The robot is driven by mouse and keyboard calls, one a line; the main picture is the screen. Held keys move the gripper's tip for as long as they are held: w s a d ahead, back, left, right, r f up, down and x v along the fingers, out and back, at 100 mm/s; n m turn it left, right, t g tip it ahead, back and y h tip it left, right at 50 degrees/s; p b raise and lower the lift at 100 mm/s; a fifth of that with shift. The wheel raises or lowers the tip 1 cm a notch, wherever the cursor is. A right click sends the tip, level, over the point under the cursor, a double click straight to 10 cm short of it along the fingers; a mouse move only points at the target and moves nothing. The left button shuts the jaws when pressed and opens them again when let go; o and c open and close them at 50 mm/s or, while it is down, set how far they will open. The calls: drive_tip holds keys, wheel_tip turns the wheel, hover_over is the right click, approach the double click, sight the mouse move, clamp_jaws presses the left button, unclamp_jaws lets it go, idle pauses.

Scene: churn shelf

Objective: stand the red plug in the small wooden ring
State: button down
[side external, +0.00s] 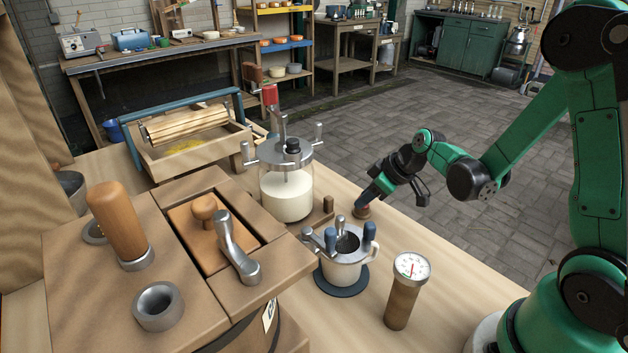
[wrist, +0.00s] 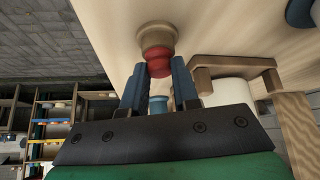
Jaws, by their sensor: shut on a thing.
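The red plug (wrist: 158,66) sits between the blue fingertips of my gripper (wrist: 158,74) in the wrist view. The small wooden ring (wrist: 156,37) is right at the plug's far end, and the two look in contact. I cannot tell how far the plug is inside the ring. In the side external view my gripper (side external: 369,198) is low over the table, tilted, directly above the wooden ring (side external: 361,212). The plug is mostly hidden there by the fingers. My gripper is shut on the plug.
The metal cup with blue-handled tools (side external: 345,262) is nearer, on a dark round mat. A dial thermometer (side external: 407,290) stands front right. The table's edge is close to the ring's right.

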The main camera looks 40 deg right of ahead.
idle(0.3)
drive_tip(key=c, duration=0.6)
unclamp_jaws()
drive_tip(key=c, duration=0.4)
drive_tip(key=shift+o, duration=0.2)
drive_tip(key=shift+r, duration=0.1)
drive_tip(key=v, duration=0.7)
drive_tip(key=shift+r, duration=0.1)
drive_tip(key=s+a+r+m+t+h, duration=0.1)
drive_tip(key=s+a+r+m, duration=0.2)
drive_tip(key=a, duration=0.6)
wheel_tip(320, 180, up, 2)
drive_tip(key=shift+s+a+r+m+h, duration=0.1)
drive_tip(key=shift+s+a+m+h, duration=0.25)
drive_tip(key=shift+s, duration=0.55)
